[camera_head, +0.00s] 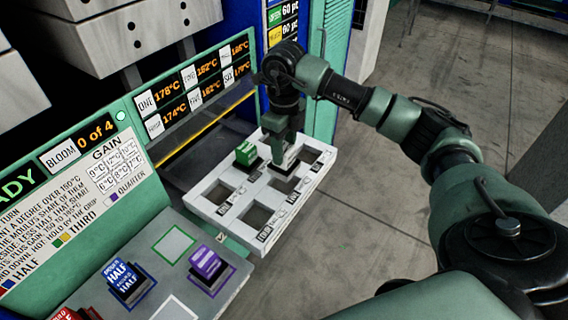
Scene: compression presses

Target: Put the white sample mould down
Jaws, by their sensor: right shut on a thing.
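My right gripper (285,150) points down over the white tray (203,203) and is shut on the white sample mould (291,158). The mould is mostly hidden by the fingers. It is at a tray compartment in the back row, right of the green mould; I cannot tell whether it touches the tray. The green mould (246,152) stands in a compartment of the same tray. My left gripper is not in view.
Several other compartments of the tray look empty. A green-outlined square (173,244) and a white-outlined square (173,309) are empty. Presses (125,32) stand behind.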

